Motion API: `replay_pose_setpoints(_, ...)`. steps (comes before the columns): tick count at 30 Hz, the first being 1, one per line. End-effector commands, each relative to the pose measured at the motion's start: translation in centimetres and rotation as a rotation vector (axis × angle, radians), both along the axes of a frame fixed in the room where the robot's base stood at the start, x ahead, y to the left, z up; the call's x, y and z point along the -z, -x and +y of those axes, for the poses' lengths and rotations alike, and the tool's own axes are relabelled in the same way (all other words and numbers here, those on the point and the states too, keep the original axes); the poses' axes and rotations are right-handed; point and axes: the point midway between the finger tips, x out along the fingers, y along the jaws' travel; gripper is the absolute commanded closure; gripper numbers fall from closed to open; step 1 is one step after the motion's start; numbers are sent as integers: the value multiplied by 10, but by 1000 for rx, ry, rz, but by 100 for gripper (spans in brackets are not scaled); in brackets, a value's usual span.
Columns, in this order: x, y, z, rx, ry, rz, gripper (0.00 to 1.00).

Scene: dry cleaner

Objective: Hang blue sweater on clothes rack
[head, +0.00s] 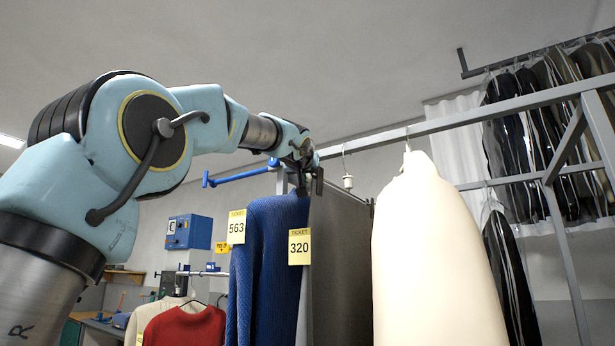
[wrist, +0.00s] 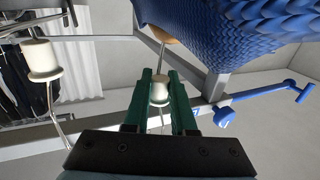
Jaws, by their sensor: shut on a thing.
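The blue sweater (head: 262,270) hangs upright below my gripper (head: 304,182) in the head view, beside the rack's near end. Its knit also fills the upper right of the wrist view (wrist: 235,35). In the wrist view my gripper (wrist: 161,78) is shut on the white collar (wrist: 159,92) of the sweater's hanger. The grey clothes rack (head: 480,112) has a top rail running from the gripper to the upper right. The rail also crosses the wrist view behind the fingers (wrist: 215,90). I cannot tell whether the hanger's hook rests on the rail.
A grey garment (head: 338,265) and a cream garment (head: 435,255) hang on the rack right of the sweater. A blue arm (head: 238,176) juts left near the rail's end. A red garment (head: 185,327) hangs behind. Dark bagged clothes (head: 510,130) hang at the back right.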

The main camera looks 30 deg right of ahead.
Motion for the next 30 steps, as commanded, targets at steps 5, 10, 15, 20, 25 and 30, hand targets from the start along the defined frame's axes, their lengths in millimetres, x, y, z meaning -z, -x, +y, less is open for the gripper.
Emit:
replay_pose_setpoints(5, -2, -3, -6, 1, 0, -2, 100)
replay_pose_setpoints(10, -2, -6, -11, 1, 1, -3, 100)
replay_pose_setpoints(15, -1, -7, -15, 1, 2, -2, 100)
replay_pose_setpoints(20, -1, -8, -15, 0, 2, -2, 100)
replay_pose_setpoints(25, -1, -8, -15, 0, 2, -2, 100)
replay_pose_setpoints(30, 3, -7, -15, 0, 1, -3, 100)
